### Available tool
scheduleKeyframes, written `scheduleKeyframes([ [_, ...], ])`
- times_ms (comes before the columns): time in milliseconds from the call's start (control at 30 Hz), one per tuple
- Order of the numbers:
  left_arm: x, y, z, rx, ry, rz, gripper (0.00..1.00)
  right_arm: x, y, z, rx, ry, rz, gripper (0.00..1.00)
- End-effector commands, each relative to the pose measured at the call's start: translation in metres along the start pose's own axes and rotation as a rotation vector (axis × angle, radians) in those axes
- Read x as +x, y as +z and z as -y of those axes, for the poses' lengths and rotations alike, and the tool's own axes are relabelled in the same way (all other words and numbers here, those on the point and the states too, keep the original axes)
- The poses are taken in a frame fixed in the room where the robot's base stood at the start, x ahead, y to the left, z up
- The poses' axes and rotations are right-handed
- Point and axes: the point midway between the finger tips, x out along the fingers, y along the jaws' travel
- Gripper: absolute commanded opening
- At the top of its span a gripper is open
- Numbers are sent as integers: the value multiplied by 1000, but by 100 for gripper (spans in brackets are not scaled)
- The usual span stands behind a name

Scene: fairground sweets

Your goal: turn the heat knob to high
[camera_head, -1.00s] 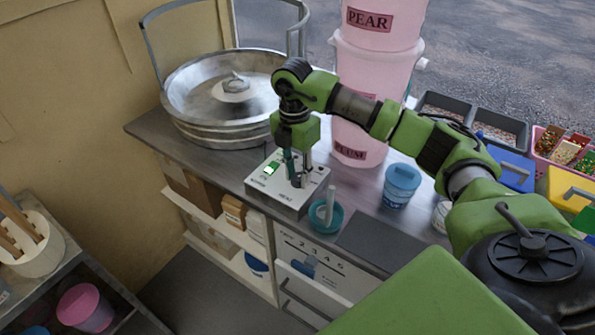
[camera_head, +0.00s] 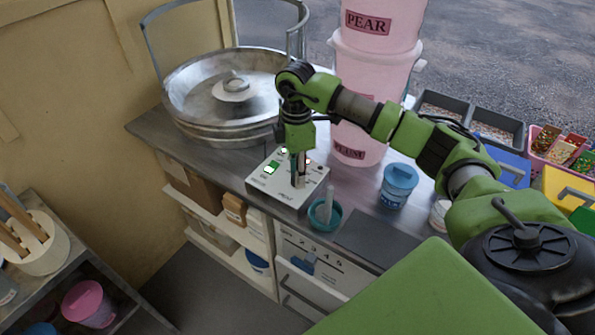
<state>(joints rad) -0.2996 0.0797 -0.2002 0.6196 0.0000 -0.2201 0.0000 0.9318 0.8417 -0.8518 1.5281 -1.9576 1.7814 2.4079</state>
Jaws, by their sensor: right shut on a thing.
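A white control box (camera_head: 268,190) with a lit green switch (camera_head: 271,168) and small dark lettering sits on the counter in front of the metal pan. My right gripper (camera_head: 298,181) comes down from above onto the box's right half, near the "HEAT" lettering. Its fingers are shut on the heat knob, which they hide, so its pointer and setting cannot be read. My left gripper is not in view.
A round metal pan (camera_head: 182,105) stands behind the box, and pink buckets (camera_head: 352,90) stand behind the arm. A teal bowl (camera_head: 316,215) with a pale handled tool is close to the box's right. A blue-lidded tub (camera_head: 399,184) stands further right.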

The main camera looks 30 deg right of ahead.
Motion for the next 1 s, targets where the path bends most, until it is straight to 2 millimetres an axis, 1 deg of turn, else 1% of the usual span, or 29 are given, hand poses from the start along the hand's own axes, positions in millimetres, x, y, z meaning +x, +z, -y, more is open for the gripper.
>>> scheduleKeyframes([
  [433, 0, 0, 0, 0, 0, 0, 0, 0, 1, -1, 12, 2, 0, 4],
  [467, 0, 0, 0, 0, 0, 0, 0, 0, 1, -1, 12, 1, 0, 33],
  [500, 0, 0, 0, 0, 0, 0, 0, 0, 1, -1, 12, 1, 0, 42],
  [867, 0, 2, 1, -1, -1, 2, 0, -2, 0, 0, 9, 1, 0, 42],
  [967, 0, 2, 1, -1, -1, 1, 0, -10, 0, -1, 10, 3, -1, 42],
  [1000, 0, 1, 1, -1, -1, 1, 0, -16, 0, -1, 10, 4, -1, 42],
])
